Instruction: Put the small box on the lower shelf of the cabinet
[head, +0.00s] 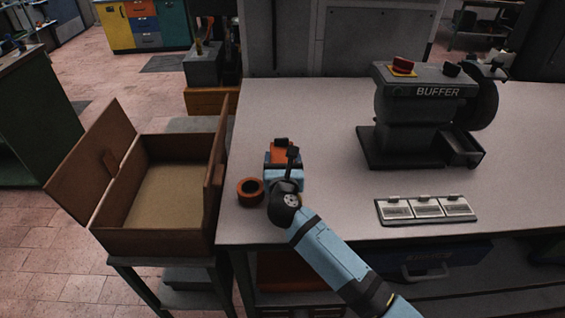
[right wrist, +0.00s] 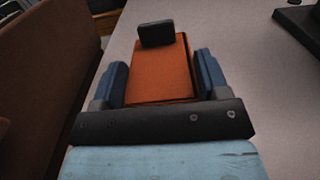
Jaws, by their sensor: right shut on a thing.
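An orange block with a black piece at its far end, which may be the small box (head: 279,152), is at the left part of the grey table. My right gripper (head: 283,161) is shut on it. In the right wrist view the orange block (right wrist: 158,72) lies between the two blue fingers (right wrist: 160,80). I cannot tell whether it rests on the table or is just above it. No cabinet with a lower shelf shows clearly. My left gripper is not in view.
A brown open box with raised flaps (head: 126,242) stands left of the table (head: 330,215). An orange ring (head: 250,191) lies close left of my gripper. A buffer machine (head: 420,115) and a three-part tray (head: 427,208) are on the right. The table's middle is clear.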

